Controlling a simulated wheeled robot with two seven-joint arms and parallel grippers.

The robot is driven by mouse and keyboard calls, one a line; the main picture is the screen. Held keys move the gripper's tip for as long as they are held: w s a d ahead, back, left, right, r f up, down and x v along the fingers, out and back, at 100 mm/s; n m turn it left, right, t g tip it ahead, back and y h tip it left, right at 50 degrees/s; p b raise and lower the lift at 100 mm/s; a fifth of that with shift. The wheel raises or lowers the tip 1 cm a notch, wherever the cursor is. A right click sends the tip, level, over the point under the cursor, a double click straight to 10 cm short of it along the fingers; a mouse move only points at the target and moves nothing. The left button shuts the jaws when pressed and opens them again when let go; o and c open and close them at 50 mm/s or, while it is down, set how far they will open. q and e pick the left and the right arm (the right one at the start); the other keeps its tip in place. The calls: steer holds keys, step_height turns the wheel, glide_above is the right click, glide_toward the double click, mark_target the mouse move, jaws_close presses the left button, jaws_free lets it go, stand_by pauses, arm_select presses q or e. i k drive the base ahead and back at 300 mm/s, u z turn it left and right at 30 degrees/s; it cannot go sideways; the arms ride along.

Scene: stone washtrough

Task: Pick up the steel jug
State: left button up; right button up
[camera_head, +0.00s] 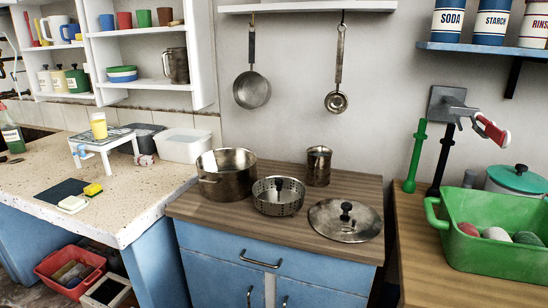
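A dark steel jug (175,66) with a handle on its left side stands on the middle shelf of the white wall unit, near that unit's right end. A smaller steel vessel (318,167), jug-like or a canister, stands upright on the wooden worktop behind the lid. I cannot tell for certain which one the task means. Neither of my grippers shows in the head view, and nothing is touching either vessel.
A large steel pot (226,185), a colander (278,197) and a pot lid (345,219) crowd the wooden worktop (330,250). A ladle (338,100) and a strainer (252,90) hang above. A green basin (495,235) stands right. The left speckled counter (130,205) has free room in front.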

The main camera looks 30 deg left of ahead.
mark_target(319, 162)
steer(key=u, duration=0.95)
steer(key=i, duration=0.85)
steer(key=u, duration=0.9)
